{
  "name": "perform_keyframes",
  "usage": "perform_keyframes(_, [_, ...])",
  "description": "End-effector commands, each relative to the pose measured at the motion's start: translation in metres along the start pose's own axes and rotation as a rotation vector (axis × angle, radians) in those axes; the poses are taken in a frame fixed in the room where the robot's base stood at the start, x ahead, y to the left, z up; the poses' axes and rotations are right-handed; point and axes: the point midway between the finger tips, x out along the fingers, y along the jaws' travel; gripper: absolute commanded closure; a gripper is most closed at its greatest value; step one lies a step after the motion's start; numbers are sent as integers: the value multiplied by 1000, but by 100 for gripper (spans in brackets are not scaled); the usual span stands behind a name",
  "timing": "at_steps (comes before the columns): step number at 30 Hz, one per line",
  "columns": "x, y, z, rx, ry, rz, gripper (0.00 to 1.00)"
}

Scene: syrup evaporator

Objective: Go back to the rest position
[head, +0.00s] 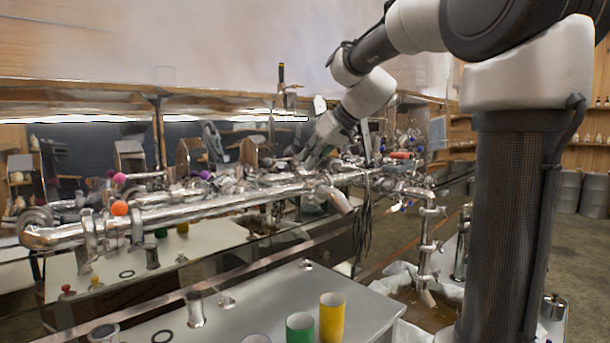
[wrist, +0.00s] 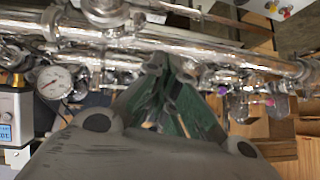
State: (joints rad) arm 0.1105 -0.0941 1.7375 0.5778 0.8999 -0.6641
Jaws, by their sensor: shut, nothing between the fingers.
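My gripper (head: 308,160) is at the end of my arm, which reaches out to the left over the steel pipework in the head view. It is close to the long steel pipe (head: 215,205), among fittings; I cannot tell whether it touches any. In the wrist view my gripper (wrist: 160,68) points toward a shiny pipe (wrist: 190,44), its fingers together with nothing seen between them. The fingertips are small and partly lost among the pipes in the head view.
A pressure gauge (wrist: 54,82) and purple and pink knobs are near the gripper. An orange ball (head: 119,208) tops a fitting at left. Green (head: 300,328) and yellow (head: 332,318) cylinders stand on the front table (head: 260,290). Cables (head: 362,225) hang below the pipework.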

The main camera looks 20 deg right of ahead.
Motion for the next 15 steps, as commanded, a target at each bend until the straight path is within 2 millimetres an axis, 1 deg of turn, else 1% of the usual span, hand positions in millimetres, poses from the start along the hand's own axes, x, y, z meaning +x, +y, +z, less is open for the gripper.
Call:
perform_keyframes(1, [-14,-1,-1,-1,5,3,100])
perform_keyframes(6, [-48,-4,0,0,3,3,100])
perform_keyframes(10, [-63,-6,0,0,3,2,100])
perform_keyframes(15, [-70,-7,0,0,0,0,100])
